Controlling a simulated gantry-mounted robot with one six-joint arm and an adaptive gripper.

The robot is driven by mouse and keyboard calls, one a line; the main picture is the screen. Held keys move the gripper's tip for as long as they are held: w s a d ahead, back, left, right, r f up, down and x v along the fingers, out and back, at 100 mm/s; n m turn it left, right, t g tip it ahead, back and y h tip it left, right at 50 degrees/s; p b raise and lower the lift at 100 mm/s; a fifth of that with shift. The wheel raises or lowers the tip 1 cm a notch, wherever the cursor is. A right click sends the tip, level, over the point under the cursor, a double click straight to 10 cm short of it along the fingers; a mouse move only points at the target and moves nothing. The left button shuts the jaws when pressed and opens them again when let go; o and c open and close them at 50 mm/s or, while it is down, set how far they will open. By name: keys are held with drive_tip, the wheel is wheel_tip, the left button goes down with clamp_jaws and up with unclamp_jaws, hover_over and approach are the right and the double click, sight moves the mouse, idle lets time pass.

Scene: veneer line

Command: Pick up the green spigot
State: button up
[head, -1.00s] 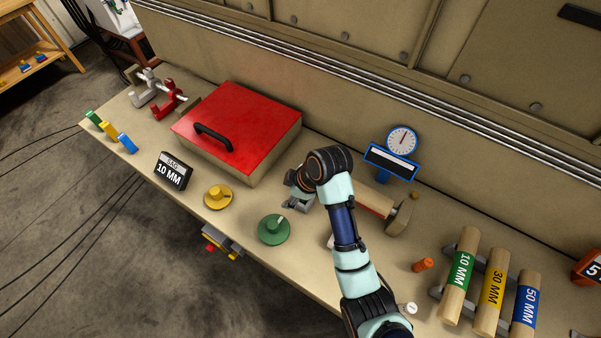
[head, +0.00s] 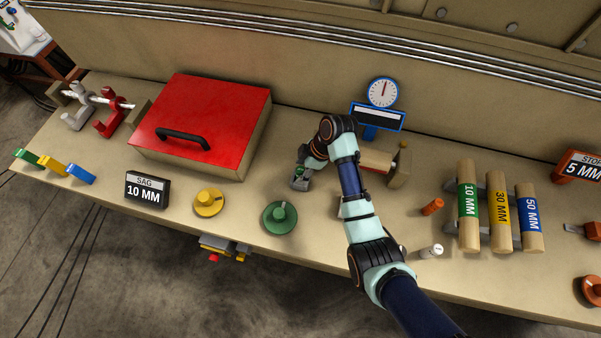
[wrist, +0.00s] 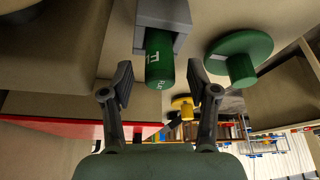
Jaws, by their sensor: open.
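A short green cylinder (wrist: 159,62) with white lettering, which I take as the green spigot, protrudes from a grey block (wrist: 165,14) in the wrist view. My gripper (wrist: 160,83) is open, with one finger on each side of the cylinder's near end and a visible gap on both sides. In the head view my gripper (head: 304,172) is low over the bench, at the small grey block (head: 299,184), and partly hides the cylinder. A green round dial with a knob (head: 280,217) lies just in front; it also shows right of the fingers in the wrist view (wrist: 240,58).
A yellow dial (head: 209,202) and the SAG 10 MM sign (head: 147,190) stand to the left. A red-lidded box (head: 205,115) stands behind them. A blue gauge (head: 380,105), an orange peg (head: 432,206) and labelled rollers (head: 498,205) are to the right.

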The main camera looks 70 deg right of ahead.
drive_tip(key=shift+w+a+f, duration=0.1)
drive_tip(key=shift+w+f, duration=0.15)
drive_tip(key=shift+f, duration=0.45)
clamp_jaws()
drive_tip(key=shift+r, duration=0.15)
wheel_tip(320, 180, up, 20)
drive_tip(key=p, duration=0.9)
